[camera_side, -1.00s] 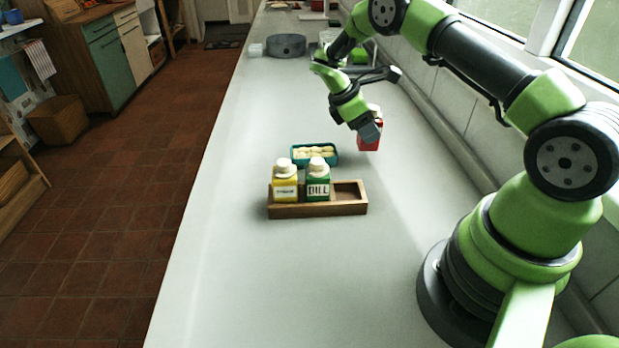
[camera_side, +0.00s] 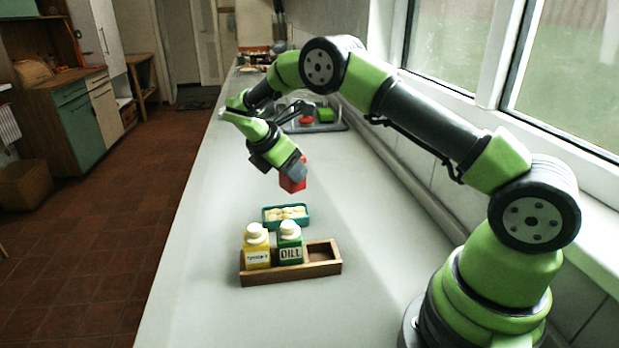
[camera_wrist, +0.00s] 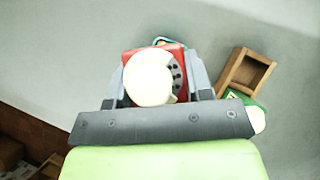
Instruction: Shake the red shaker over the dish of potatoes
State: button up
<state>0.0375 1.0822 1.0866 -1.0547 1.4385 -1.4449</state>
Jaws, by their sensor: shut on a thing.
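The red shaker (camera_side: 292,184) is held in the air above the teal dish of potatoes (camera_side: 264,218), clear of it. Its body looks tilted in the side view, and its cap is hidden there behind my gripper (camera_side: 297,172). In the wrist view my gripper (camera_wrist: 158,82) is shut around the red shaker (camera_wrist: 132,56), one finger on each side. In that view the dish shows only as a bit of teal rim (camera_wrist: 172,41) behind the shaker.
A wooden rack (camera_side: 290,274) stands in front of the dish. It holds a yellow shaker (camera_side: 257,250) and a green DILL shaker (camera_side: 290,248); its right slot is empty. The counter left of the dish is clear. A wall and windows (camera_side: 565,60) run along the right.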

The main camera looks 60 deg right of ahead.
aim_at(284, 186)
jog(key=y, duration=0.2)
jog(key=t+y, duration=0.1)
jog(key=y, duration=0.1)
jog(key=shift+w+a+f+y, duration=0.2)
jog(key=shift+a+y, duration=0.1)
jog(key=shift+a, duration=0.1)
jog(key=y, duration=0.1)
jog(key=t+y, duration=0.1)
jog(key=y, duration=0.1)
jog(key=shift+a+f+y, duration=0.3)
notch_tip(284, 186, down, 2)
jog(key=t+y, duration=0.1)
jog(key=y, duration=0.2)
jog(key=t+y, duration=0.1)
jog(key=y, duration=0.2)
jog(key=shift+a, duration=0.15)
jog(key=y, duration=0.2)
jog(key=f+t+y, duration=0.1)
jog(key=shift+y, duration=0.4)
jog(key=shift+t+y, duration=0.3)
jog(key=shift+y, duration=0.7)
